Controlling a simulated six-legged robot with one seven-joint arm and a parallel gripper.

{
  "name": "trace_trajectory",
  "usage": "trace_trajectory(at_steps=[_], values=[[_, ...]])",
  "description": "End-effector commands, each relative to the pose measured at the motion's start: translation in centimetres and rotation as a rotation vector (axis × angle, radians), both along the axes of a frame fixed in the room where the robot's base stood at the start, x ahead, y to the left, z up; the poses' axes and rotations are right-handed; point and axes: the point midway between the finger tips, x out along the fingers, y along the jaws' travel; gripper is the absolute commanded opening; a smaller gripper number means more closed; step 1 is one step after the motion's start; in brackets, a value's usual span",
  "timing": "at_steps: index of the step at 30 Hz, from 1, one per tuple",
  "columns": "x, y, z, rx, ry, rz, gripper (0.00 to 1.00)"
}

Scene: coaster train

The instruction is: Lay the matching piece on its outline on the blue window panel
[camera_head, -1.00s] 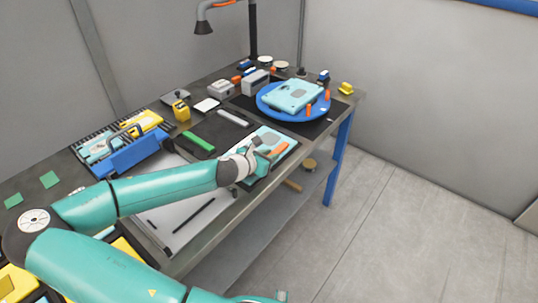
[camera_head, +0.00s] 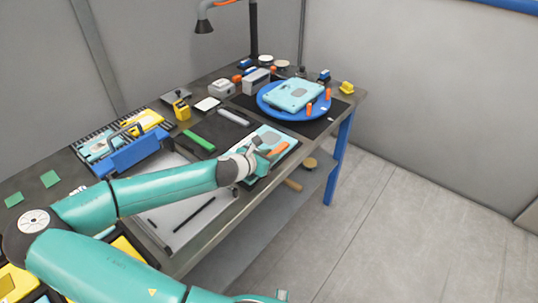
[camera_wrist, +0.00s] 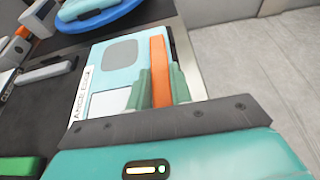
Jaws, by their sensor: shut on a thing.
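My gripper (camera_wrist: 158,88) is shut on an orange bar (camera_wrist: 159,55), which stands out lengthwise between its greenish fingers. The gripper (camera_head: 265,151) and bar (camera_head: 279,148) also show in the head view, over a light blue panel (camera_head: 264,133) near the front edge of the bench. In the wrist view this panel (camera_wrist: 138,57) bears a grey rounded-square patch, a whitish rectangle and a white label strip at its left edge. The bar covers part of the panel's right side. I cannot tell whether the bar touches it.
A blue turntable (camera_head: 264,108) holds another light blue panel (camera_head: 293,95) with a grey patch, and orange pegs stand around it. A green bar (camera_head: 200,140) lies left of my gripper. A blue rack (camera_head: 135,155) stands at left. The bench's front edge is close by.

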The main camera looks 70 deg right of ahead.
Motion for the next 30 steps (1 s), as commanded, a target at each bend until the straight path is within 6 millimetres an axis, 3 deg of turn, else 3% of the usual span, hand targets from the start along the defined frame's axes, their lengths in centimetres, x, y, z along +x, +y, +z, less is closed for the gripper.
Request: trace_trajectory(at_steps=[6, 7, 10, 11, 20, 30], values=[[0.0, 0.0, -0.3, 0.0, 0.0, 0.0, 0.0], [0.0, 0.0, -0.2, 0.0, 0.0, 0.0, 0.25], [0.0, 0.0, -0.2, 0.0, -0.001, 0.0, 0.45], [0.0, 0.0, -0.2, 0.0, -0.001, 0.0, 0.47], [0.0, 0.0, -0.1, 0.0, -0.001, 0.0, 0.47], [0.1, 0.0, 1.6, -0.001, -0.003, 0.0, 0.47]])
